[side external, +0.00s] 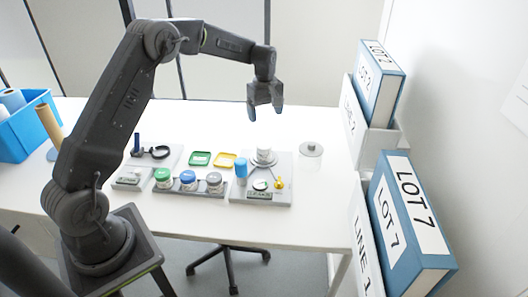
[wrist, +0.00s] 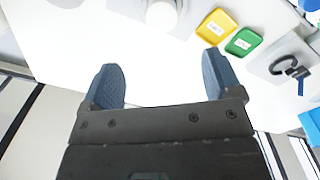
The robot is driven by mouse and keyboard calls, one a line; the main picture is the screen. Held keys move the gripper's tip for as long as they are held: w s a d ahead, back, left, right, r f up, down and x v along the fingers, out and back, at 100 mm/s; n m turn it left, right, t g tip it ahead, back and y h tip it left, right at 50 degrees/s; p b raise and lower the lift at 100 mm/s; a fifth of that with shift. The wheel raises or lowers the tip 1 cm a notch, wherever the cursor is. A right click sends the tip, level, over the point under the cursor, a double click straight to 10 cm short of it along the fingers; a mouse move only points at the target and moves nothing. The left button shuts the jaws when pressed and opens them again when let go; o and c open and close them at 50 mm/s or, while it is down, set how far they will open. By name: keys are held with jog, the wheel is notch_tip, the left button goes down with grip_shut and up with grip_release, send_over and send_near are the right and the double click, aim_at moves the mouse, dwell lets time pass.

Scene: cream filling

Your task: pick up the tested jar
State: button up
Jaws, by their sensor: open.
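A white jar (side external: 264,155) stands on a round metal plate on the grey tester board (side external: 283,195) at the right of the bench. A white round top, apparently this jar (wrist: 162,14), shows at the upper edge of the wrist view, partly cut off. My gripper (side external: 265,112) hangs above and behind the jar, pointing down, clear of it. In the wrist view my gripper (wrist: 162,78) has its two fingers wide apart with only white bench between them.
A blue cylinder (side external: 241,170) and a yellow item (side external: 280,183) are by the jar. Left is a rack (side external: 178,191) of jars with green, blue and grey lids. Green (side external: 199,158) and yellow (side external: 226,160) trays lie behind. A clear lidded container (side external: 311,150) stands right, near binders (side external: 405,220).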

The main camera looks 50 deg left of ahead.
aim_at(264, 145)
jog(key=shift+n, duration=0.3)
jog(key=f, duration=1.5)
jog(key=shift+w+a+f, duration=0.1)
jog(key=shift+a+f, duration=0.05)
jog(key=shift+a, duration=0.25)
jog(key=c, duration=1.1)
